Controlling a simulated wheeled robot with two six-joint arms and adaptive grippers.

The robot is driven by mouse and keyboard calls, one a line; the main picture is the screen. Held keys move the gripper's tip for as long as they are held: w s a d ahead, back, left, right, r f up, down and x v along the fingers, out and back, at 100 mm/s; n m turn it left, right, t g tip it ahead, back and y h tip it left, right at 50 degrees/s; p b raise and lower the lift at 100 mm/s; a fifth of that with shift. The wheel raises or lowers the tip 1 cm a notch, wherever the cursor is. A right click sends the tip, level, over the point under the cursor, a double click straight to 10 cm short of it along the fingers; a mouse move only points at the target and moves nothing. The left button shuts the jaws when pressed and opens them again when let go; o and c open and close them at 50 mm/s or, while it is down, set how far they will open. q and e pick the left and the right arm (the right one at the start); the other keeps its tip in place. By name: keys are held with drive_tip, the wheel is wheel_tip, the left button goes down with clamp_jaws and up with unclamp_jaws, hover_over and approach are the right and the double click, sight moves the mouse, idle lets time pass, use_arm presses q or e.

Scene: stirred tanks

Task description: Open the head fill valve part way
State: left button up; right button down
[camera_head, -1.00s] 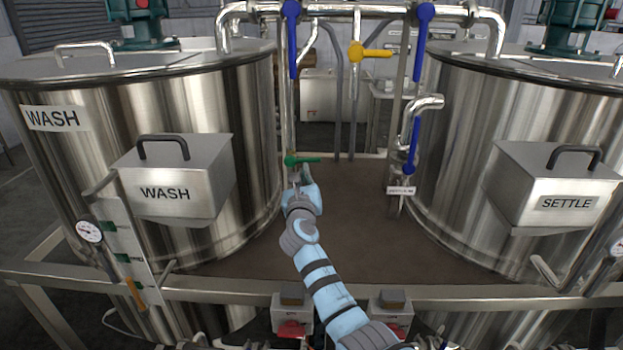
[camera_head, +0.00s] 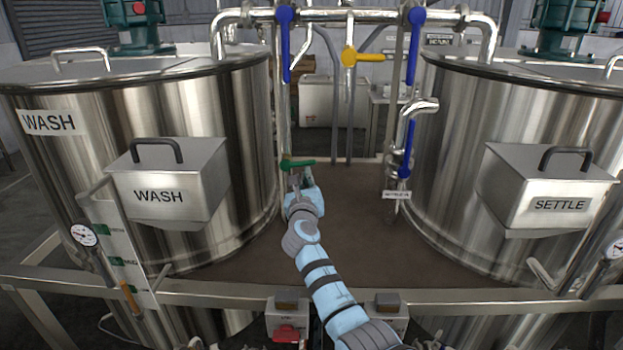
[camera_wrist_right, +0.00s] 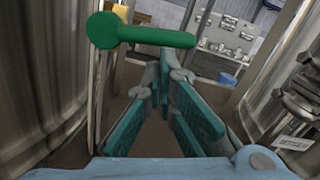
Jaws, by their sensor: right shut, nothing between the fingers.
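A green lever handle (camera_head: 298,164) sits on a vertical pipe beside the wash tank, pointing right. In the right wrist view the green handle (camera_wrist_right: 145,37) crosses above my fingers, its round hub at left. My right gripper (camera_head: 296,180) is shut and empty, just below the green handle; touching or apart I cannot tell. Its fingers (camera_wrist_right: 163,72) converge in the wrist view. Other handles are a yellow one (camera_head: 363,56), pointing right, and blue ones on the left (camera_head: 286,45), right (camera_head: 413,50) and lower right (camera_head: 407,150). No label readably marks the head fill valve. My left gripper is out of view.
The wash tank (camera_head: 245,120) stands left and the settle tank (camera_head: 465,130) right, with overhead pipes (camera_head: 330,15) between them. A front rail (camera_head: 230,290) crosses below my right arm. The brown deck (camera_head: 345,215) between the tanks is mostly clear.

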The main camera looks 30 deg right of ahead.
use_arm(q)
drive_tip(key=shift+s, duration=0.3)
